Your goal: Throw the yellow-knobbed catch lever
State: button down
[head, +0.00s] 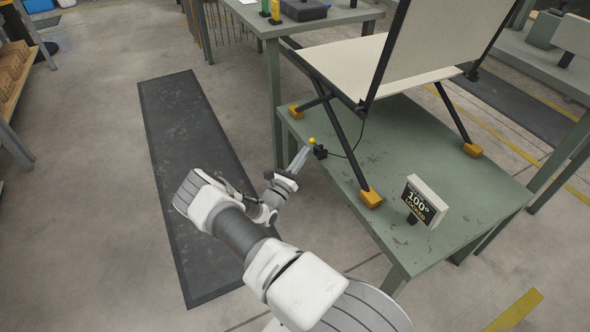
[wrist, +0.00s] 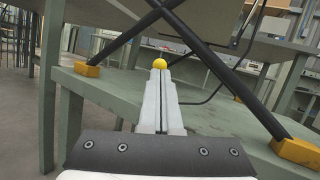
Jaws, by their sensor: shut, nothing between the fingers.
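The catch lever's yellow knob (head: 312,141) shows at the left edge of the green table, above a small black block (head: 320,152) with a cable. In the wrist view the yellow knob (wrist: 159,64) sits just above the tips of my gripper, whose fingers hide the lever's stem. My gripper (head: 301,157) is shut and empty, its fingers pointing at the knob. I cannot tell whether the fingertips touch it. The folding lounger (head: 345,62) stands on the table on black legs with orange feet, its back panel (head: 438,40) raised steeply.
A sign (head: 425,201) reading "100° LOCKED" stands on the green table (head: 440,165). A black lounger leg (wrist: 225,75) crosses close behind the knob in the wrist view. A dark mat (head: 205,150) lies on the floor left of the table. Another table (head: 335,17) stands behind.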

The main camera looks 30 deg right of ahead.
jog(key=shift+w+d+r, duration=0.25)
jog(key=shift+w+d, duration=0.1)
jog(key=shift+d, duration=0.25)
jog(key=shift+r, duration=0.1)
jog(key=p, duration=0.1)
jog(key=r+p, duration=0.1)
jog(key=shift+d+r+m+g+y+p, duration=0.15)
jog(key=shift+d+m+g+y+p, duration=0.15)
jog(key=shift+m+g+y, duration=0.1)
jog(key=d+r+m+g+y+p, duration=0.2)
jog(key=d+y+p, duration=0.4)
jog(key=p, duration=0.9)
jog(key=shift+s+d+m+g+y, duration=0.3)
jog(key=shift+d+m, duration=0.25)
jog(key=shift+m, duration=0.25)
jog(key=shift+d+r, duration=0.1)
jog(key=shift+r, duration=0.05)
jog(key=shift+r, duration=0.1)
